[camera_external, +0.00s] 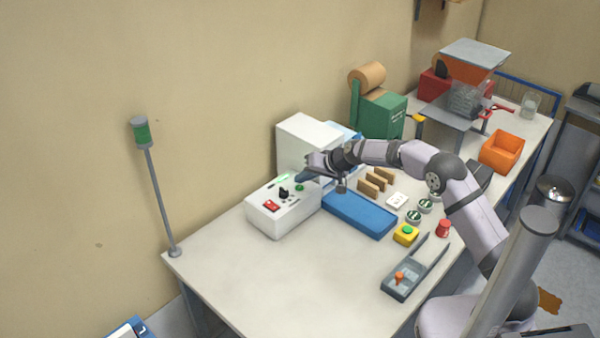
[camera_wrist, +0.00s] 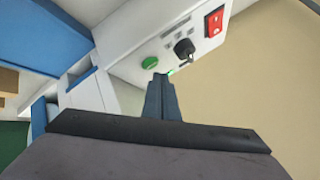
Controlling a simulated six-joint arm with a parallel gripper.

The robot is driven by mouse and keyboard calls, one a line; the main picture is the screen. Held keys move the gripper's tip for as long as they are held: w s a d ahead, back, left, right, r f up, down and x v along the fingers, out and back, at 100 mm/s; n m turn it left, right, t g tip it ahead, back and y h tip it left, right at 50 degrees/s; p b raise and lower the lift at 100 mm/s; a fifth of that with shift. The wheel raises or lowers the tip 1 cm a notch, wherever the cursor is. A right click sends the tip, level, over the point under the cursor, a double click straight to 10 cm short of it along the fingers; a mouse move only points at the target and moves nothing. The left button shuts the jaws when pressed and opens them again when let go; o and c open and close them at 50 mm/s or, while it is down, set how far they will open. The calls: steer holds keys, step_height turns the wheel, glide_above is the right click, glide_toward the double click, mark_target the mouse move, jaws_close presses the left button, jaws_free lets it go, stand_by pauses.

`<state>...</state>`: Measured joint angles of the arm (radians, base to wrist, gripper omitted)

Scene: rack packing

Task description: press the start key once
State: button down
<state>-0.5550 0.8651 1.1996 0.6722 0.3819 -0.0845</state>
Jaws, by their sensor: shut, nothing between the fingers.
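The white control box (camera_external: 278,219) stands on the table. Its top carries a round green key (camera_external: 299,187), a black knob (camera_external: 284,191) and a red switch (camera_external: 271,206). The wrist view also shows the green key (camera_wrist: 150,62), the black knob (camera_wrist: 184,47) and the red switch (camera_wrist: 214,22). My gripper (camera_external: 302,178) is shut and empty, with its tips over the box close to the green key. In the wrist view my gripper (camera_wrist: 162,82) points just beside the green key; I cannot tell whether it touches. No label on the green key is readable.
A blue tray (camera_external: 358,214) lies right of the box, with brown blocks (camera_external: 372,183) behind it. A yellow box with a green button (camera_external: 405,234) and a grey tray (camera_external: 397,287) are nearer the front. A signal post (camera_external: 152,180) stands at left. The front left table is clear.

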mark_target(303, 188)
steer(key=shift+f+b, duration=0.85)
steer(key=shift+b, duration=0.15)
stand_by(1.6)
steer(key=shift+r+p, duration=0.55)
steer(key=shift+r, duration=0.25)
steer(key=shift+r+p, duration=1.9)
steer(key=shift+r, duration=0.65)
